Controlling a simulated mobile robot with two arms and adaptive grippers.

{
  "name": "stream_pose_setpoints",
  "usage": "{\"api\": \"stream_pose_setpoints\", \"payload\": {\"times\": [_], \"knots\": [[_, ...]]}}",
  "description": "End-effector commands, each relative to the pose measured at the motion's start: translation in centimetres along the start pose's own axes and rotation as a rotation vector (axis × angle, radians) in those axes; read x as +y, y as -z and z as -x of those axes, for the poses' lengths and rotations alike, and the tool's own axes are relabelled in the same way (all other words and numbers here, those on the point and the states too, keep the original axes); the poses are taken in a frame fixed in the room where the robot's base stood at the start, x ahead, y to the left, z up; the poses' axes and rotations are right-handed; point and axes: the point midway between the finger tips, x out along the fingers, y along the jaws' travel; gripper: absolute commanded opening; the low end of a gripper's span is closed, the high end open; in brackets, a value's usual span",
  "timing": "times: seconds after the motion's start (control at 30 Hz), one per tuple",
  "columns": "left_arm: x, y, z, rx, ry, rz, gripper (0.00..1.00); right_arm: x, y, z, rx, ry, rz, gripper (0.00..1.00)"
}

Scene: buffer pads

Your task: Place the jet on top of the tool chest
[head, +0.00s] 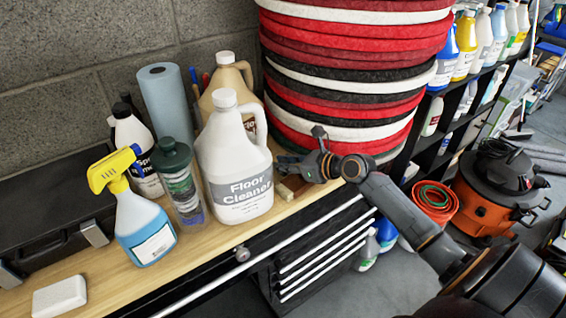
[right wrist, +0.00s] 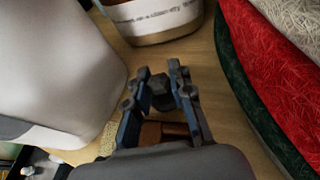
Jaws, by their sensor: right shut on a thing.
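My right gripper (head: 302,158) is just right of the white floor cleaner jug, low over the wooden top (head: 110,275) of the black tool chest (head: 322,262). In the right wrist view, the fingers (right wrist: 159,82) are closed about a small dark grey piece (right wrist: 160,98). It may be the jet, but its full shape is hidden between the fingers. I cannot tell whether it touches the wood. A reddish-brown block (right wrist: 166,132) shows below the fingers, and also in the head view (head: 290,188). My left gripper is out of view.
The floor cleaner jug (head: 234,165) stands close left of the gripper. A tall stack of red, black and white pads (head: 345,70) rises close behind and right. A spray bottle (head: 140,220), green-lidded bottle (head: 180,185) and white block (head: 59,297) are further left.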

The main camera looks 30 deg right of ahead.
Motion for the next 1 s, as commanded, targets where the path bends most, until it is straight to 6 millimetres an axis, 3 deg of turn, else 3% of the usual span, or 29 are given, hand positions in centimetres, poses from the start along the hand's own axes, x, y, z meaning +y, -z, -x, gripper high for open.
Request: {"api": "stream_pose_setpoints", "payload": {"times": [0.2, 0.23, 0.33, 0.7, 0.87, 1.0], "knots": [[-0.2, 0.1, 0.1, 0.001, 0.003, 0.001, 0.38, 0.0, 0.2, -0.1, 0.0, 0.0, -0.002, 0.0], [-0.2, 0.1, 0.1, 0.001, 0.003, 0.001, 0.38, 0.0, 0.2, -0.1, 0.0, 0.0, -0.001, 0.26], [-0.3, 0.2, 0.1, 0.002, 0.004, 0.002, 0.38, 0.0, 0.2, -0.1, 0.0, 0.0, 0.0, 0.44], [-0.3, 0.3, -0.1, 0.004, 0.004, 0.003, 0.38, 0.0, 0.0, 0.1, 0.001, 0.0, 0.002, 0.44], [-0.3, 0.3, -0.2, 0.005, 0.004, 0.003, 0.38, 0.0, 0.2, 2.4, 0.003, 0.001, 0.002, 0.44], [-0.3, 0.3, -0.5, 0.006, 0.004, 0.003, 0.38, 0.0, 0.3, 5.3, 0.004, 0.0, 0.001, 0.44]]}}
